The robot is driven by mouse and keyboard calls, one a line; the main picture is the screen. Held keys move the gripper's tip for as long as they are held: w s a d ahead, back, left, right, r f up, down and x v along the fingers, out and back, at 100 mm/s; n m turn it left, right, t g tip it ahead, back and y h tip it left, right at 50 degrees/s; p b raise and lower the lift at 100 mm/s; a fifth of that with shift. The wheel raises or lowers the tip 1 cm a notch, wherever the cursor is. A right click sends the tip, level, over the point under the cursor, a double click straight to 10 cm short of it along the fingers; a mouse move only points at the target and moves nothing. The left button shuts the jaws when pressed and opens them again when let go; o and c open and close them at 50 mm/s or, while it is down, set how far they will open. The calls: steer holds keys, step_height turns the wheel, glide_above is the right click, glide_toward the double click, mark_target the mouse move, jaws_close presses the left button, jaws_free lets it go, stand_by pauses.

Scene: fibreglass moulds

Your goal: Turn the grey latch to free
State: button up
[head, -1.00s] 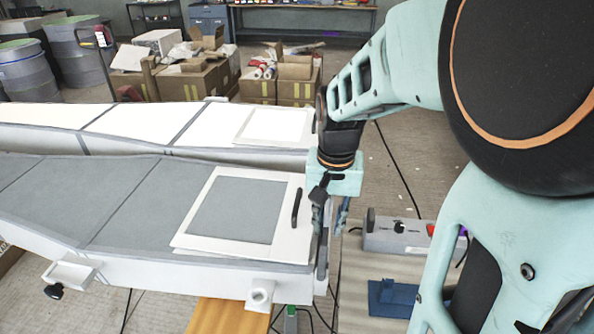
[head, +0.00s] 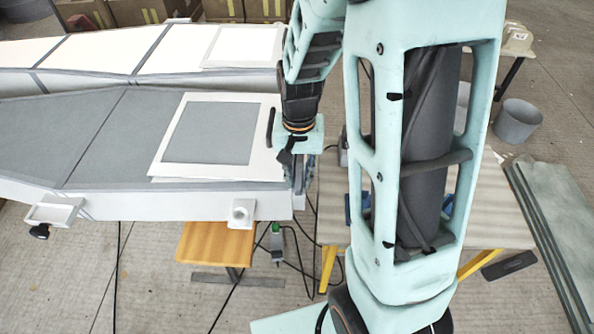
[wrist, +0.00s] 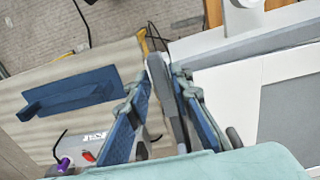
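The grey latch (wrist: 160,80) shows in the wrist view as a long grey bar at the end of the near mould (head: 95,140). My gripper (wrist: 161,76) points down with one blue-padded finger on each side of the latch. The fingers look open, with narrow gaps beside the bar; I cannot tell whether either one touches it. In the head view my gripper (head: 301,170) is at the mould's right end and hides most of the latch there.
A white-framed panel (head: 172,150) with a black handle (head: 270,126) lies on the near mould. A second mould (head: 100,52) stands behind it. In the wrist view, a bench (wrist: 35,80) on the left carries a blue bracket (wrist: 85,93) and a control box (wrist: 98,152).

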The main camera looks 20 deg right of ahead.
steer(key=shift+f, duration=0.1)
jaws_close()
